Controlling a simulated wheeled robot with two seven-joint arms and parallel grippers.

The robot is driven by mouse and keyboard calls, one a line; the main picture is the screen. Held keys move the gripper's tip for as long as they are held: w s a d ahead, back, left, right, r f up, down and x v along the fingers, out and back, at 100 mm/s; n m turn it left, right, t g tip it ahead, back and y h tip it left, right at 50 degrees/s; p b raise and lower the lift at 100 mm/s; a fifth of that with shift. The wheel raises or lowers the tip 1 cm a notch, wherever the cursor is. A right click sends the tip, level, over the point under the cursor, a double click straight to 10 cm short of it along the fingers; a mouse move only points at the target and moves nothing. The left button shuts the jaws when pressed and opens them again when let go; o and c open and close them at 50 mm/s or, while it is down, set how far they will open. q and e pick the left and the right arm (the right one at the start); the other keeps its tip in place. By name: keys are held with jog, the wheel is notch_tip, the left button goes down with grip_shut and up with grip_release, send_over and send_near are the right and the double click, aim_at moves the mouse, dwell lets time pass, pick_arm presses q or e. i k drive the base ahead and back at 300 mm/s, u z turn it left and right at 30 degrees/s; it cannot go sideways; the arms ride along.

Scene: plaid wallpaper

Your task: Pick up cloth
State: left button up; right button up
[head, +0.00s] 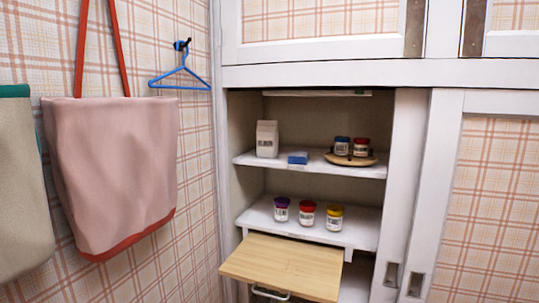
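A small flat blue item (297,158) lies on the upper shelf of the open cabinet. It may be a folded cloth, but it is too small to tell for sure. It sits between a pale carton on its left and a wooden tray on its right, apart from the carton. Neither of my grippers is in the head view.
The upper shelf (310,167) holds the carton (267,139) and the tray (351,160) with two jars. Several lidded jars (307,214) stand on the lower shelf. A bare wooden board (283,266) juts out below. A pink bag (112,172) and blue hanger (181,80) hang left.

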aim_at(296, 157)
jog(key=z, duration=0.15)
jog(key=i, duration=0.9)
jog(key=z, duration=0.35)
